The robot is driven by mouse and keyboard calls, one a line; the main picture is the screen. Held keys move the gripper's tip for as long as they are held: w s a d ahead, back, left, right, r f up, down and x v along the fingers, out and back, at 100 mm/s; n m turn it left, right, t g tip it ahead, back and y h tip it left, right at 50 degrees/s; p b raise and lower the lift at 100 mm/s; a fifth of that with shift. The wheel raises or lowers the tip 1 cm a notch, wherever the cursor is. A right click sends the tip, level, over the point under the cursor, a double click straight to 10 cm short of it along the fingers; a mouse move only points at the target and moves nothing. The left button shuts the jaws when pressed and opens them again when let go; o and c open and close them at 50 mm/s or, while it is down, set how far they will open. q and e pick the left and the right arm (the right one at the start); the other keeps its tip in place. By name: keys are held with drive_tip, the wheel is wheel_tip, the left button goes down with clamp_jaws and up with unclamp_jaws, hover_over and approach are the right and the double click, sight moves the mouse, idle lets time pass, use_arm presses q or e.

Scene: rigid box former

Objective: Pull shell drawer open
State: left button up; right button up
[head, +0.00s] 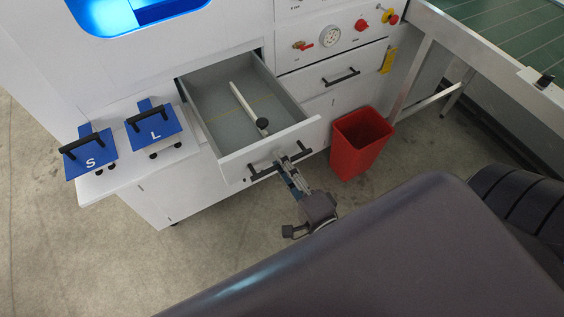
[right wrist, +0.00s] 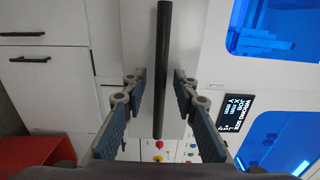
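The shell drawer (head: 233,160) stands pulled out of the white machine in the head view, its grey inside showing a pale bar with a dark knob. Its black handle (head: 262,173) runs across the front panel. My right gripper (head: 287,164) is at the middle of this handle. In the right wrist view the handle (right wrist: 163,45) stands upright in the picture between the two fingers of the right gripper (right wrist: 160,88). The fingers are apart, with a visible gap on each side of the bar. My left gripper is not in view.
A red bin (head: 358,142) stands on the floor just right of the drawer. A closed drawer with a black handle (head: 341,77) is beside it. Blue plates marked S (head: 90,158) and L (head: 154,130) sit on a side shelf at left. A conveyor (head: 500,40) is at right.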

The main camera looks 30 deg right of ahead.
drive_tip(key=s, duration=1.2)
drive_tip(key=shift+d, duration=0.2)
drive_tip(key=shift+w, duration=0.1)
drive_tip(key=s+f+n+g, duration=0.1)
drive_tip(key=f+n+g, duration=0.25)
drive_tip(key=f, duration=0.75)
drive_tip(key=s+f+n+g+y, duration=0.15)
drive_tip(key=f+n, duration=0.35)
drive_tip(key=f, duration=0.6)
drive_tip(key=s+f+n+g, duration=0.2)
drive_tip(key=f+n+g, duration=0.15)
drive_tip(key=f, duration=0.75)
drive_tip(key=s+d+f+n+g+h, duration=0.2)
drive_tip(key=s+f+n+g, duration=0.6)
drive_tip(key=s+f, duration=0.8)
drive_tip(key=shift+s+d+f, duration=0.4)
drive_tip(key=shift+s+d, duration=0.05)
drive_tip(key=shift+s, duration=0.2)
drive_tip(key=shift+g, duration=0.25)
